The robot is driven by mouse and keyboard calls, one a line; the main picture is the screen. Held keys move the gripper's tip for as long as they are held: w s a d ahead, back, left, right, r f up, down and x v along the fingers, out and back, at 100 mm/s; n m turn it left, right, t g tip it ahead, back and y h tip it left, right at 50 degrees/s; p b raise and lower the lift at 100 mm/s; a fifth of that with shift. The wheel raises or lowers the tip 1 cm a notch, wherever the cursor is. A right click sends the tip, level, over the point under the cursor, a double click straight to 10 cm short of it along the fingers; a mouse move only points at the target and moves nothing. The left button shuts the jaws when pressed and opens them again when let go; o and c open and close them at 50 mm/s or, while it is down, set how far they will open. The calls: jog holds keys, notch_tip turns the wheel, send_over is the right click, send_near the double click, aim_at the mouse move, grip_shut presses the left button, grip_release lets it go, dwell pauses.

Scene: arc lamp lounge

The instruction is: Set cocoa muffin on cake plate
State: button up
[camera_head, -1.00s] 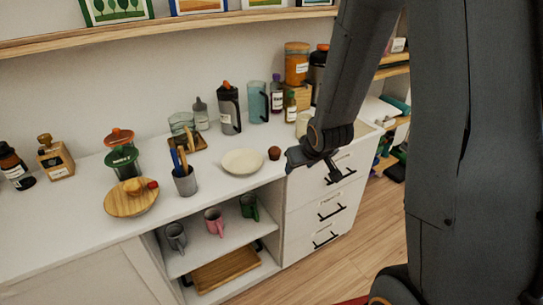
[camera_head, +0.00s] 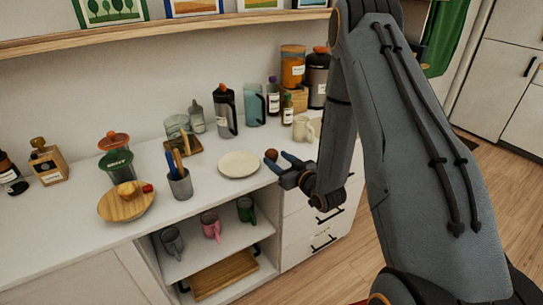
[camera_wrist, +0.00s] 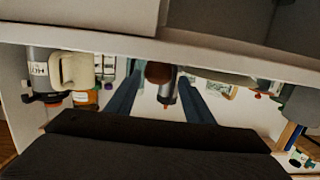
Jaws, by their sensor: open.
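The cocoa muffin (camera_head: 271,154) is a small dark brown round thing on the white counter. It stands just right of the cake plate (camera_head: 239,164), a plain, empty, off-white plate. My gripper (camera_head: 281,161) is open at the counter's front edge, its blue fingers pointing at the muffin. In the wrist view the muffin (camera_wrist: 159,72) shows between the two finger tips (camera_wrist: 160,78), with no visible grip on it. Whether a finger touches it I cannot tell. The plate's edge (camera_wrist: 225,77) shows beside the right finger there.
A cup of utensils (camera_head: 180,186) and a wooden plate (camera_head: 127,209) with food stand to the left. A cream mug (camera_head: 303,128), bottles and jars line the back. An open shelf with mugs (camera_head: 210,224) lies below. The counter in front of the bottles is partly clear.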

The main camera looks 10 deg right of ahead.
aim_at(275, 157)
jog(key=p+x, duration=0.1)
jog(key=x, duration=0.4)
jog(key=shift+w+d+f+p, duration=0.1)
jog(key=shift+d+f+p, duration=0.1)
jog(key=shift+p, duration=0.15)
jog(key=c, duration=0.9)
jog(key=shift+o, duration=0.2)
jog(key=shift+r, duration=0.1)
